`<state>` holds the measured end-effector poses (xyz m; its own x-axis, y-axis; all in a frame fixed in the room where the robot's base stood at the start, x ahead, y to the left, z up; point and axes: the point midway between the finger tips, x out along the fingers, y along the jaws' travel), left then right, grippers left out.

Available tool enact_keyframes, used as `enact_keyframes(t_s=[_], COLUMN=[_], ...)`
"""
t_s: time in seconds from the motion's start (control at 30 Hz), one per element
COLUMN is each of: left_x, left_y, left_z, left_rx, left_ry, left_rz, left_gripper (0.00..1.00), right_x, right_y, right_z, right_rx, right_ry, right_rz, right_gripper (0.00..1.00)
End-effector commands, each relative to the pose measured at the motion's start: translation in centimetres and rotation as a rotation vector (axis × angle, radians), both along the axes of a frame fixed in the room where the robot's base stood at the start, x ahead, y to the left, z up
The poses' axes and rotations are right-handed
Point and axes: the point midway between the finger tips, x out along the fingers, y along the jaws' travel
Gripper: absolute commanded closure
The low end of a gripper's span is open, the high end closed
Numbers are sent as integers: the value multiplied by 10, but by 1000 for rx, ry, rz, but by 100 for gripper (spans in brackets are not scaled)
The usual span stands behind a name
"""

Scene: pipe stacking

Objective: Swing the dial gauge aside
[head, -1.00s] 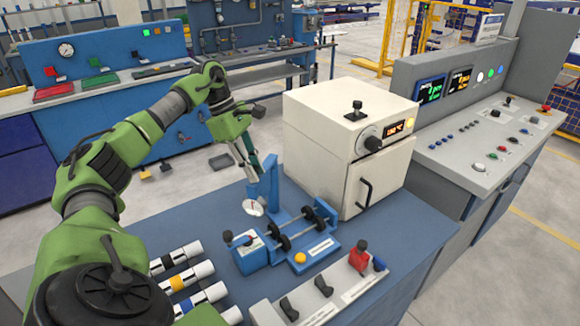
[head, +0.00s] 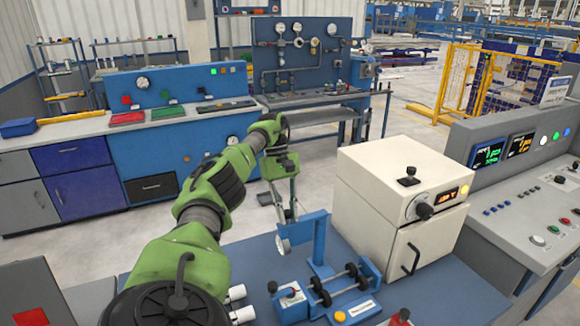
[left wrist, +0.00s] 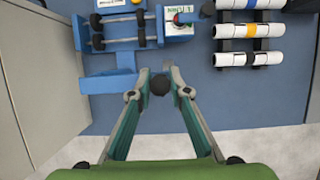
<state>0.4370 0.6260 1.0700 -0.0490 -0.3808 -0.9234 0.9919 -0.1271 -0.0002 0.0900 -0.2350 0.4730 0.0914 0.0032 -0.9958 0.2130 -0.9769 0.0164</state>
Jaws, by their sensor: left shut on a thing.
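The dial gauge (head: 283,244) hangs at the left end of a blue arm (head: 302,226) on an upright blue post (head: 319,243) of the bench fixture; its dial markings are not readable. My left gripper (head: 290,218) reaches down just behind and above the gauge. In the left wrist view its fingertips (left wrist: 159,80) are closed around a round black knob (left wrist: 159,85), beside the blue post and bracket (left wrist: 108,84). The gauge face is not seen there. My right gripper is not in view.
The fixture's roller shafts (head: 338,285) and a blue block with a black-knobbed lever (head: 289,301) lie in front. A cream oven (head: 385,215) stands close on the right.

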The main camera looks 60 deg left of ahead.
Motion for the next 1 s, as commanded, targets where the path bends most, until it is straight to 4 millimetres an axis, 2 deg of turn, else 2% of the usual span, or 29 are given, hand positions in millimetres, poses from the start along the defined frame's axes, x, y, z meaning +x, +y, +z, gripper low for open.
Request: enact_keyframes(t_s=[0.57, 0.6, 0.67, 1.0], left_x=[1, 1, 1, 1], left_y=[4, 4, 4, 3], left_z=[0, 0, 0, 1], left_rx=[5, 5, 4, 2], left_ry=[-3, -4, -3, -1], left_rz=[-23, -23, -23, -22], left_gripper=[100, 80, 65, 65], right_x=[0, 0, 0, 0], right_y=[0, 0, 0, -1], right_z=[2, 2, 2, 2], right_rx=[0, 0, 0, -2], right_ry=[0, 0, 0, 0], right_rz=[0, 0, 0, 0], right_gripper=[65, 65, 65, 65])
